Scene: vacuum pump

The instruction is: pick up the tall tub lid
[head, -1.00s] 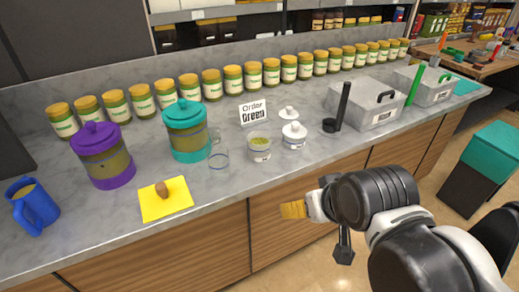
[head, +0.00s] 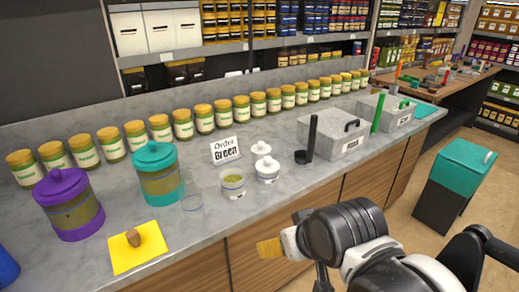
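Two small white knobbed pieces stand near the middle of the counter in the head view: a rear white lid (head: 261,149) and a front white tub with a knobbed lid (head: 267,169). I cannot tell which is the tall tub lid. An open small tub (head: 233,184) with green contents stands to their left. My gripper (head: 268,248) is at the counter's front edge, below and apart from these pieces. Its yellowish tip points left, and its fingers cannot be told apart. No held object can be made out.
A teal canister (head: 158,180), a purple canister (head: 68,206) and a clear glass (head: 192,202) stand to the left. A yellow sheet (head: 130,258) bears a small brown piece. A black scoop (head: 311,140) and grey bins (head: 338,138) are to the right. Jars line the back.

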